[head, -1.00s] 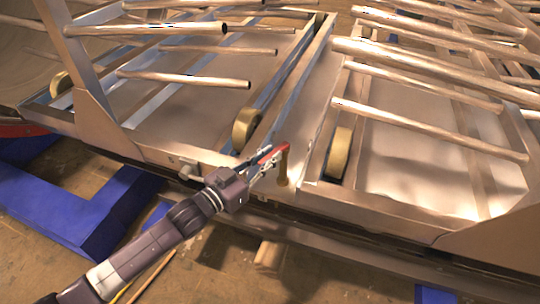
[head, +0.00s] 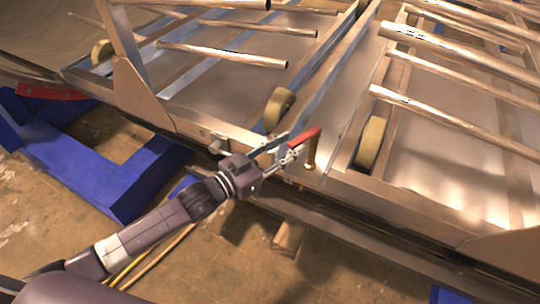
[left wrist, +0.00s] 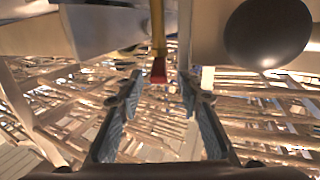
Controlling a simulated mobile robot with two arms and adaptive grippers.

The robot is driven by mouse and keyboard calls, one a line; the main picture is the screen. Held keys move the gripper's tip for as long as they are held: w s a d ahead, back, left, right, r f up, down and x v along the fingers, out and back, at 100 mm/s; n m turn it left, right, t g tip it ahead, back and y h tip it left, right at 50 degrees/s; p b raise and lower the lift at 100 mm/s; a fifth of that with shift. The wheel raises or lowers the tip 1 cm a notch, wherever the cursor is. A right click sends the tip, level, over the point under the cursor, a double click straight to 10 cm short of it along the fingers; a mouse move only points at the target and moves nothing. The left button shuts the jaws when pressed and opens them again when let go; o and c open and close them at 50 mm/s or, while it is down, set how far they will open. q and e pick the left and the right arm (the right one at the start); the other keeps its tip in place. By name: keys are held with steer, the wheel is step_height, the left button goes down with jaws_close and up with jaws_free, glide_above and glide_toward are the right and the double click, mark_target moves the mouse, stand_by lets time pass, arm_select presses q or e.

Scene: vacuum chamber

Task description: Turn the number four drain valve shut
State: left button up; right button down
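The drain valve has a red handle (head: 305,137) on a brass stem (head: 310,158) at the front edge of the metal frame. No number is legible on it. My left gripper (head: 292,144) reaches in from the lower left, its fingertips beside the near end of the handle. In the left wrist view the red handle end (left wrist: 158,71) shows between the two fingertips (left wrist: 161,78), below the brass part (left wrist: 157,30). The fingers are apart with clear gaps on both sides, so the gripper is open and not clamped on the handle. My right gripper is out of view.
Brass-coloured rollers (head: 371,143) and long metal tubes (head: 430,115) fill the frame behind the valve. A metal rail (head: 350,222) runs along the front. Blue supports (head: 95,178) stand on the floor at left. A dark round shape (left wrist: 267,33) is close at upper right in the wrist view.

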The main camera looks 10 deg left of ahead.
arm_select(q)
steer(key=v, duration=0.7)
steer(key=shift+s+a, duration=0.2)
steer(key=shift+s, duration=0.15)
